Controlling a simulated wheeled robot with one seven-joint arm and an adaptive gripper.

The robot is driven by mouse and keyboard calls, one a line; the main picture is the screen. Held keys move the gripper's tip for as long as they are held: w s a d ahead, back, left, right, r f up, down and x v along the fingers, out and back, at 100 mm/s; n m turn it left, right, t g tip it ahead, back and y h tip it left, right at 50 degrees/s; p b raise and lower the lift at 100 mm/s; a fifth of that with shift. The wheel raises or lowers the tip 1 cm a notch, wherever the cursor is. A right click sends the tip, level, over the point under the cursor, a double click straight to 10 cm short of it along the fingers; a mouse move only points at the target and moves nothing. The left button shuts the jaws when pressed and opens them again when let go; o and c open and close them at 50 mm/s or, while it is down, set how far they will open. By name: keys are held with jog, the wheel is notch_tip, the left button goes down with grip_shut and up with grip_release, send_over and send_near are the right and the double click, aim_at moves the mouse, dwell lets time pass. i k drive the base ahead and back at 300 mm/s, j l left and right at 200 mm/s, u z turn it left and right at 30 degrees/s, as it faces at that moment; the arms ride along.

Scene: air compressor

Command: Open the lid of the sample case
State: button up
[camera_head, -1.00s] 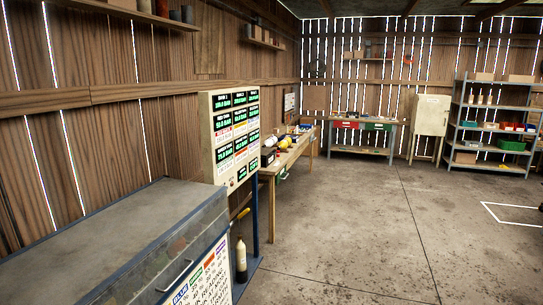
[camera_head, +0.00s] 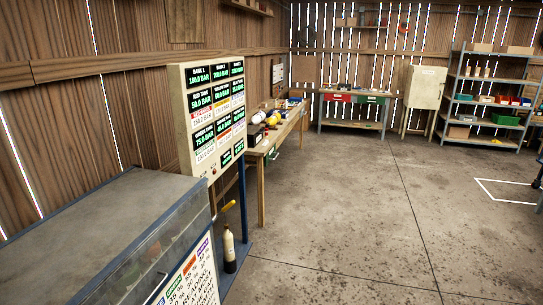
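No thing in view is clearly marked as the sample case. A large grey-topped case (camera_head: 110,228) with a blue frame and a clear, smudged front panel stands at the lower left, cut off by the picture's edge. Its top looks closed. Small items on the wooden workbench (camera_head: 262,152) are too small to name surely. My gripper is not in view.
A display board (camera_head: 210,112) with pressure readings stands behind the case. A pale bottle (camera_head: 229,250) stands at its foot. A drawer bench (camera_head: 352,123), a pale cabinet (camera_head: 423,95) and shelves (camera_head: 490,95) line the back. The concrete floor (camera_head: 350,215) in the middle is clear.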

aim_at(252, 131)
jog(key=i+j+u, duration=0.15)
jog(key=i, duration=4.3)
jog(key=i+j+z, duration=0.2)
jog(key=i, duration=0.35)
jog(key=i+z, duration=0.25)
jog(key=i, duration=0.35)
